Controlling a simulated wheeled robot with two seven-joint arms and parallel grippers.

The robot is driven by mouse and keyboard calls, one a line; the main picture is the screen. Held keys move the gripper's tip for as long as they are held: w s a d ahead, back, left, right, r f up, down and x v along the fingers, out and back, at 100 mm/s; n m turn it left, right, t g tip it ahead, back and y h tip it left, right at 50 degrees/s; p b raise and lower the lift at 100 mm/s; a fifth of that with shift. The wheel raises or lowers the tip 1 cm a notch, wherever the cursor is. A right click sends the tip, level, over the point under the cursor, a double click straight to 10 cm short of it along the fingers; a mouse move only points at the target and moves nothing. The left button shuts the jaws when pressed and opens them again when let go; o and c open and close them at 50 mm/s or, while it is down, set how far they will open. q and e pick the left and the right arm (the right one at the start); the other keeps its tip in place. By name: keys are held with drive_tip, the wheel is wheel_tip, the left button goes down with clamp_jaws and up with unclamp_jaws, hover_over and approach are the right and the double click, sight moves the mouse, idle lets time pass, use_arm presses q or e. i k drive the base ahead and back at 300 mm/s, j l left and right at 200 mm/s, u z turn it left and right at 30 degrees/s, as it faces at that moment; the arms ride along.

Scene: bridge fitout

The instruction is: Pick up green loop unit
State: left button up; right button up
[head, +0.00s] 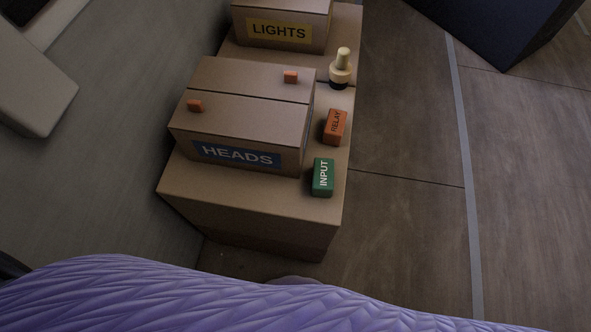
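A green block labelled INPUT (323,177) lies on the near right part of a brown box-like surface (250,205) in the head view. It is the only green unit in sight. No loop label is visible on it. It stands apart from the HEADS box to its left. Neither of my grippers is in the head view.
An orange RELAY block (335,127) and a cream knobbed piece (341,68) lie behind the green block. The HEADS box (240,125) bears two small orange pieces. A LIGHTS box (281,27) stands farther back. Open floor (410,200) lies right; a dark block (500,25) stands upper right.

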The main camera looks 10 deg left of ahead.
sight(323, 186)
drive_tip(key=z, duration=2.75)
drive_tip(key=k+z, duration=0.1)
drive_tip(key=z, duration=0.35)
drive_tip(key=k+z, duration=0.1)
drive_tip(key=z, duration=0.8)
drive_tip(key=k+z, duration=0.1)
drive_tip(key=z, duration=0.35)
drive_tip(key=l+z, duration=0.1)
drive_tip(key=z, duration=0.35)
drive_tip(key=u, duration=4.45)
drive_tip(key=j, duration=0.05)
